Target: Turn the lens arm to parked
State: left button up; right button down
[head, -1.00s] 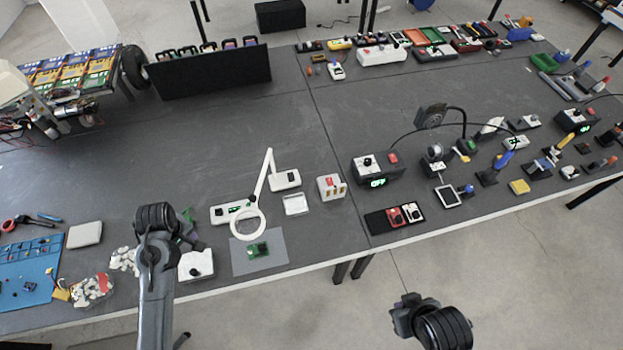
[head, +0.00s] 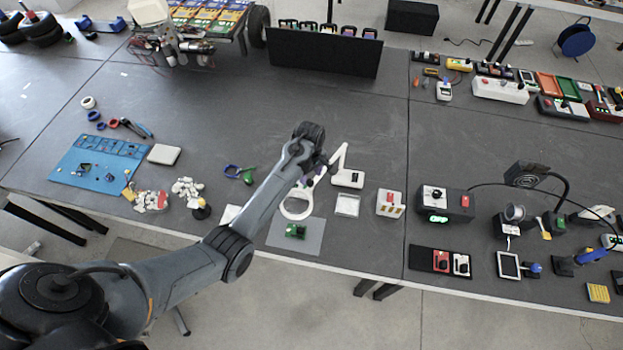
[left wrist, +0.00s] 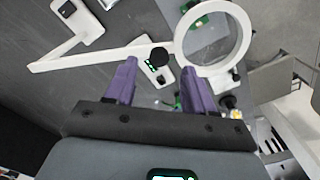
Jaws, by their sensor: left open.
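The lens arm is white, with a round lens ring (head: 283,212) above the grey mat and a jointed arm (head: 341,158) to a white base (head: 348,179). In the left wrist view the lens ring (left wrist: 246,38) is at upper right and the arm (left wrist: 95,56) runs to the left. My left gripper (head: 318,172) is over the lens arm near the ring, partly hiding it. Its purple fingers (left wrist: 160,85) are apart with nothing clearly held between them. A white box with a black knob (left wrist: 159,57) and green light shows just beyond the fingertips. My right gripper is out of view.
A green circuit board (head: 296,231) lies on the grey mat (head: 310,245) below the ring. A white tray (head: 347,205) and a switch box (head: 390,203) stand to the right. Pliers (head: 136,127) and a blue mat (head: 98,163) lie left.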

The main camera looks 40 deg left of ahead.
aim_at(311, 183)
pick_arm(q)
jog(key=shift+f, duration=2.15)
jog(key=shift+c, duration=0.5)
grip_shut()
